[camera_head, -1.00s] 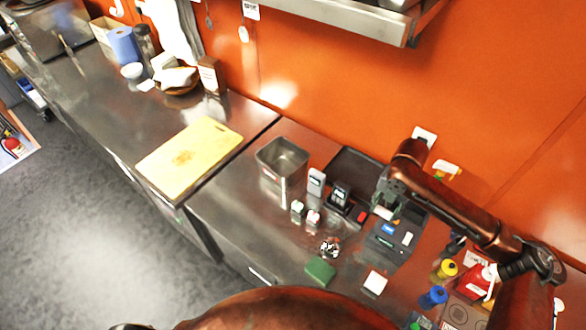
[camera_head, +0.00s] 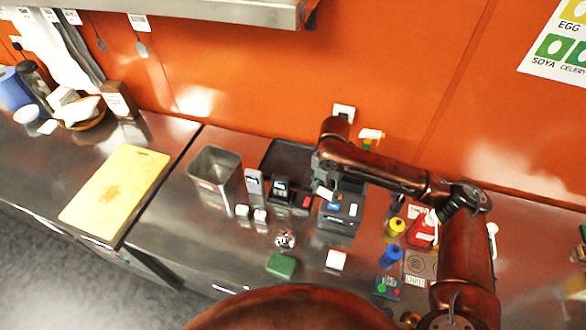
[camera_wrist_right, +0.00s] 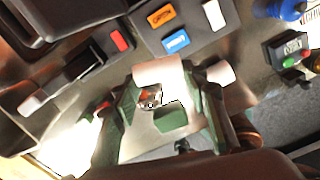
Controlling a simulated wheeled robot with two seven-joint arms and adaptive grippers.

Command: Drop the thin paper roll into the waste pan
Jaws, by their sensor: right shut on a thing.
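The thin paper roll (camera_wrist_right: 160,71) shows as a short white piece between the fingertips of my right gripper (camera_wrist_right: 163,90) in the right wrist view. In the head view the right gripper (camera_head: 326,183) is shut on the roll (camera_head: 323,192), above the counter near the black card machine. The fingers hide part of the roll. The waste pan looks to be the deep steel container (camera_head: 228,186) standing on the counter left of the gripper, its open top facing up. The gripper is apart from it. My left gripper is not in view.
Between gripper and pan stand small upright devices (camera_head: 254,183) and a black tray (camera_head: 285,157). A foil ball (camera_head: 285,239), a green sponge (camera_head: 281,265) and a white square (camera_head: 336,260) lie in front. A cutting board (camera_head: 115,195) lies left. Bottles (camera_head: 391,256) stand right.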

